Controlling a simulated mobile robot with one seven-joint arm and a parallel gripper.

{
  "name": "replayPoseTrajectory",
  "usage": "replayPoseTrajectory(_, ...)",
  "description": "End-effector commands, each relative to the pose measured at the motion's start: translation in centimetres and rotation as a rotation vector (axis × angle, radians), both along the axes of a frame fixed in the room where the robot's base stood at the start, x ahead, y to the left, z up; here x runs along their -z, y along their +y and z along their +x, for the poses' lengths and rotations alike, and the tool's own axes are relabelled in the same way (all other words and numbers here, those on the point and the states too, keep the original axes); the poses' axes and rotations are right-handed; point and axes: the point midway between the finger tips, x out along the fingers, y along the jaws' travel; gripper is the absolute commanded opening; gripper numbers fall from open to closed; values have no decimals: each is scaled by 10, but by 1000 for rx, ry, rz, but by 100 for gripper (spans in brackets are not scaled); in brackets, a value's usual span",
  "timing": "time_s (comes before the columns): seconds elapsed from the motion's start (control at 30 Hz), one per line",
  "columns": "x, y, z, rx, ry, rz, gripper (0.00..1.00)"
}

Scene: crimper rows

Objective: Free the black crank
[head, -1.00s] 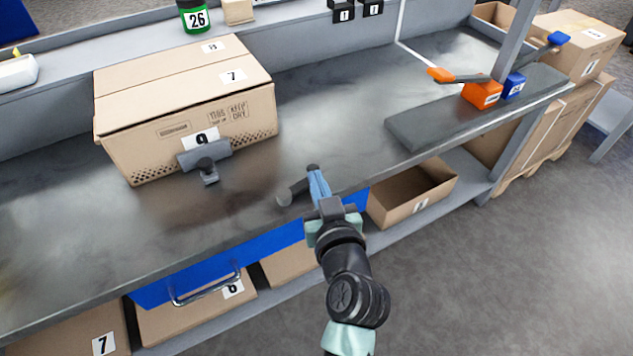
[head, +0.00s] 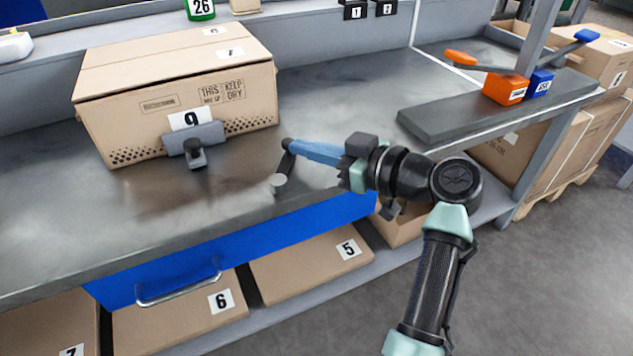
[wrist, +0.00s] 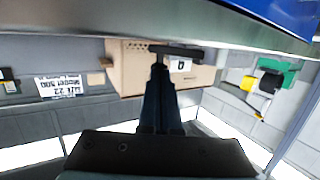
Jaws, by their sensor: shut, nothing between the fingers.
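A dark crank (head: 284,166) is at the front part of the grey bench. It has a black knob at its far end and a grey round end nearer the bench edge. My gripper (head: 293,146) comes in from the right with its blue fingers shut and empty. The fingertips are right at the crank's black end; I cannot tell whether they touch it. In the wrist view a dark bar (wrist: 183,51), seemingly the crank, lies across just beyond the fingertips. A second dark grey piece, a plate with a knobbed arm (head: 195,150), stands against the carton front.
A large carton (head: 120,130) marked 9 stands at the back left. A grey slab (head: 440,122) with orange (head: 505,90) and blue (head: 540,84) handled blocks is at the right. A blue drawer (head: 270,245) is under the bench edge.

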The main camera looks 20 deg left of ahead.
Motion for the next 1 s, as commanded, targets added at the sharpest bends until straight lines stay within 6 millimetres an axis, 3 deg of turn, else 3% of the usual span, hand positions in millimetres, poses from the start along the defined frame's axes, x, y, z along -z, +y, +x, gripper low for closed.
replayPoseTrajectory(0.17, 0, 9, 4, -139, 1, 1, 0)
replayPoseTrajectory(1.0, 0, 38, 7, -126, 1, 0, 0)
